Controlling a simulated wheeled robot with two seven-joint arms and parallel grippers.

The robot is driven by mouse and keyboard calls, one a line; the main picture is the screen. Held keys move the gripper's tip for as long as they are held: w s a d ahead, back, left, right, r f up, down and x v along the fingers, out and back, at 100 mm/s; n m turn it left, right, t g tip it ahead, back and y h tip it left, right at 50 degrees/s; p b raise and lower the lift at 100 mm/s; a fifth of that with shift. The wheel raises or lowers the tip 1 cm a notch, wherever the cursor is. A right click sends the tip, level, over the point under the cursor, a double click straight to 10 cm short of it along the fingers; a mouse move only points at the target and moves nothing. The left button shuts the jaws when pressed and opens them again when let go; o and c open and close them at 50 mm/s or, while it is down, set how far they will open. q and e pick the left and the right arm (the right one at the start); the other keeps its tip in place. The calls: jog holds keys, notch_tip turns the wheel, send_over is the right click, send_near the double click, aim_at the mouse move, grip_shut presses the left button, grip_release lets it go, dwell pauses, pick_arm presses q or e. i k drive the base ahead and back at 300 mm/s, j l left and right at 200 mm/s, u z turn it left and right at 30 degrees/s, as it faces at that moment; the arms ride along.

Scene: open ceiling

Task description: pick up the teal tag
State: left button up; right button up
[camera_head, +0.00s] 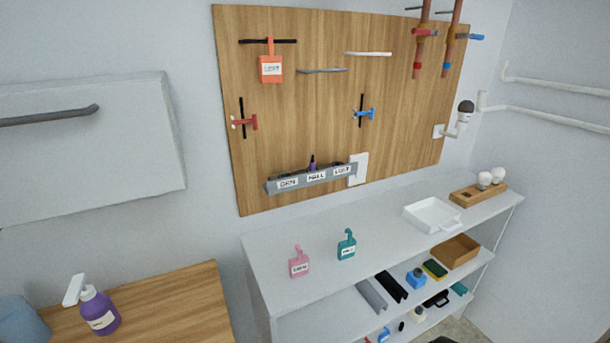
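The teal tag (346,247) has a white label and a hooked top, and it stands or lies on the white top of the shelf unit (385,222). A pink tag (299,264) of similar shape is to its left on the same top. An orange tag (271,67) hangs on a dark bar on the wooden board. Neither of my grippers can be made out in the head view. A small dark shape shows at the bottom edge, too cut off to identify.
A white tray (432,215) and a wooden holder with white bulbs (479,194) sit farther right on the top. A grey labelled rail (311,178) juts from the board behind the tags. A purple spray bottle (99,310) stands on a wooden table at left.

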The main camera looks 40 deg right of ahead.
aim_at(346, 249)
jog(key=j+z, duration=0.1)
jog(key=z, duration=0.35)
jog(key=k+z, duration=0.15)
jog(key=z, duration=0.25)
jog(key=k+j+z, duration=0.1)
jog(key=z, duration=0.75)
jog(key=i, duration=0.3)
